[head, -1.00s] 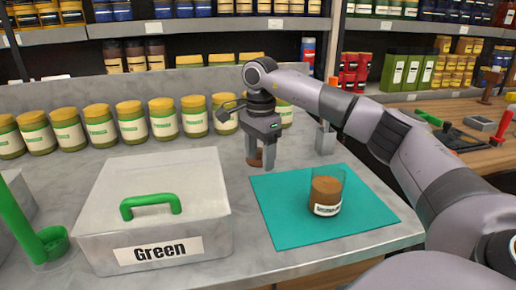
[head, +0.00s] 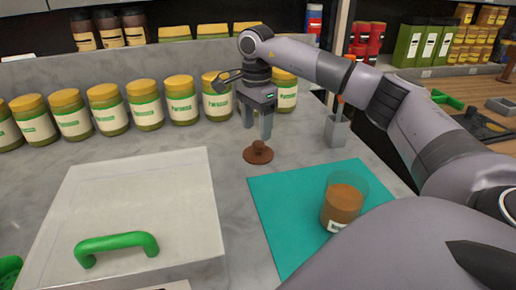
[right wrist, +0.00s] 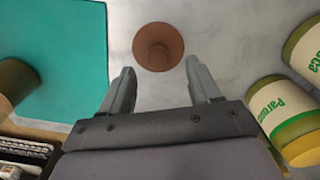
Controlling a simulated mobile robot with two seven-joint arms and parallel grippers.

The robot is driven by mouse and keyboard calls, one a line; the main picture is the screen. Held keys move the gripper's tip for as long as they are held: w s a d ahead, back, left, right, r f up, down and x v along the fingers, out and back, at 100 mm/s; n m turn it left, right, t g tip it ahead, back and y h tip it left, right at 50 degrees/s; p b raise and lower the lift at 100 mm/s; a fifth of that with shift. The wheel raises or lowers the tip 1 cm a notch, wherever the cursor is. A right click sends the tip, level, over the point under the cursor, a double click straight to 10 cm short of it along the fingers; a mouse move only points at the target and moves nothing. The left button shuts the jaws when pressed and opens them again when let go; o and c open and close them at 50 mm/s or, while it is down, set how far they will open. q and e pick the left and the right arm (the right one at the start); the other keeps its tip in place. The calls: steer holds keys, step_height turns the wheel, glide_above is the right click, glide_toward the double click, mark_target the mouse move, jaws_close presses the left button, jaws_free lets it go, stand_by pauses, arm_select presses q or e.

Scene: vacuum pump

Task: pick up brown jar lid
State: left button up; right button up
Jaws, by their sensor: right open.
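The brown jar lid (head: 258,153) lies flat with its knob up on the grey counter, just beyond the teal mat (head: 285,235). My right gripper (head: 257,131) is open and empty, pointing down just above and behind the lid. In the right wrist view the lid (right wrist: 158,46) shows whole, centred just beyond the gap between the open fingers (right wrist: 160,72), with no finger seen on it. The open glass jar (head: 343,203) with brown contents stands on the mat. My left gripper is not in view.
A row of yellow-lidded jars (head: 130,108) stands along the back, close behind the right gripper. A grey box with a green handle (head: 117,245) fills the front left. A small grey holder (head: 335,132) stands right of the gripper. Counter around the lid is clear.

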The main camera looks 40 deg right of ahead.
mark_target(258, 143)
steer(key=f, duration=0.5)
steer(key=shift+s+d+f+p, duration=0.1)
steer(key=shift+s+f+p, duration=0.1)
steer(key=shift+f+p, duration=0.15)
steer(key=c, duration=1.1)
